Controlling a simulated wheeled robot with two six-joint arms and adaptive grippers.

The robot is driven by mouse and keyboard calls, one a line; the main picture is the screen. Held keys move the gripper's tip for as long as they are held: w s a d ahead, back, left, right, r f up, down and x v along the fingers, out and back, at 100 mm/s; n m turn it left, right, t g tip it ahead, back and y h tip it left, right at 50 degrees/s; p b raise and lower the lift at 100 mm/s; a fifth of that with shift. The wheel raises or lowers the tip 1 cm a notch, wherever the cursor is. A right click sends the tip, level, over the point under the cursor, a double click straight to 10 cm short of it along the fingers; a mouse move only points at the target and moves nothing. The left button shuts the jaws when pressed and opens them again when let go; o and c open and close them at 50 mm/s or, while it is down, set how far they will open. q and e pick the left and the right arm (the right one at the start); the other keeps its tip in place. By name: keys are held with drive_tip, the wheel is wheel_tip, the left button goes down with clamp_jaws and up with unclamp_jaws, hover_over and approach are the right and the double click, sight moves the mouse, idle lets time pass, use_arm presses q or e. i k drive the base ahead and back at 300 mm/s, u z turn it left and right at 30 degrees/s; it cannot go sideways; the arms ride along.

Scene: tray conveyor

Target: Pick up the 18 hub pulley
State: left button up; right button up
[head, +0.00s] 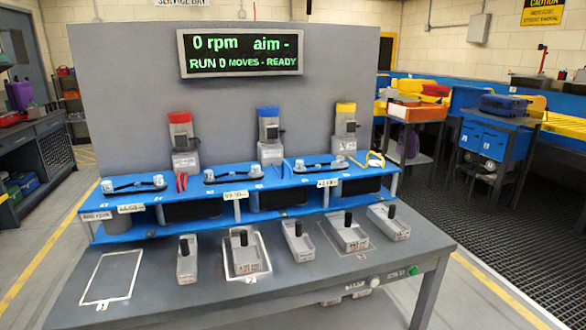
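I cannot single out the 18 hub pulley, because the labels are too small to read surely. Small grey round parts, possibly pulleys, sit with black bars or belts on the blue shelf (250,204), one pair at its left end (108,186). Several grey holders with black upright grips stand on the grey bench in front; one is at the left (187,262), one stands in a white outlined rectangle (244,256), and one is at the right (388,224). Neither of my grippers shows in the head view.
A display (240,52) on the grey panel reads 0 rpm, READY. Red, blue and yellow topped units (269,135) stand behind the shelf. An empty white outline (112,276) marks clear bench at the front left. A green button (413,270) is on the bench's front edge.

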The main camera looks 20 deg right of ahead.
sight(107, 186)
drive_tip(key=u, duration=1.25)
drive_tip(key=i, duration=0.8)
drive_tip(key=z, duration=0.45)
